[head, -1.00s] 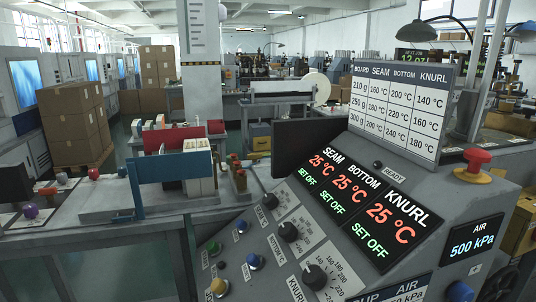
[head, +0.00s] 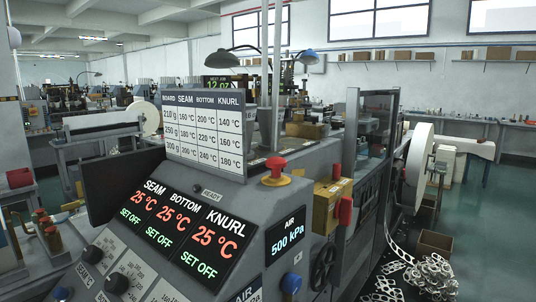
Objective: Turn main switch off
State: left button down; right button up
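A yellow box (head: 325,206) with a red handle (head: 345,210) on its right side is mounted on the right side of the grey machine. It looks like the main switch, but I can read no label on it, and its on or off position is unclear. A red mushroom button (head: 275,166) on a yellow base stands on top of the console to its left. Neither of my grippers shows in the head view.
The control panel (head: 195,225) reads 25 °C three times with SET OFF, and the air display (head: 288,235) reads 500 kPa. A black handwheel (head: 322,266) is below the yellow box. Paper scrap (head: 432,275) litters the floor around a cardboard box (head: 433,245). Open green floor lies right.

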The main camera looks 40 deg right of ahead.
aim_at(343, 209)
jog(key=z, duration=1.5)
